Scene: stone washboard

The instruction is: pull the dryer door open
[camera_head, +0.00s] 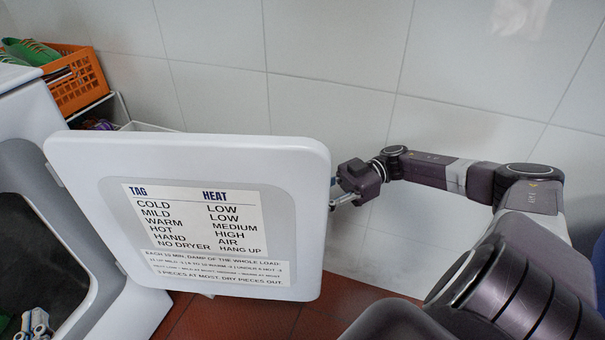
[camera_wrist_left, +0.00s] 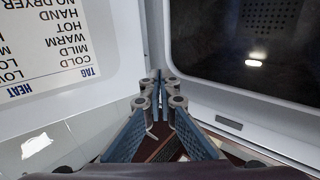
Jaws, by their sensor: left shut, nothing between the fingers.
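The white dryer door (camera_head: 80,165) stands swung wide open in the head view, its inner face with a printed heat label turned to me. The dryer (camera_head: 110,315) is at the left, its dark drum opening (camera_head: 35,250) uncovered. My left gripper (camera_head: 35,322) is shut and empty in front of the opening at the lower left. In the left wrist view its fingers (camera_wrist_left: 162,95) point at the corner between the door (camera_wrist_left: 110,70) and the dryer front (camera_wrist_left: 270,140). My right gripper (camera_head: 340,192) is at the door's free edge; its fingertips are partly hidden there.
An orange basket (camera_head: 85,80) with green things stands behind the dryer, above a white bin or rack. A tiled wall (camera_head: 330,50) closes off the back. Red floor tiles (camera_head: 195,318) show below the door. My right arm spans the right side.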

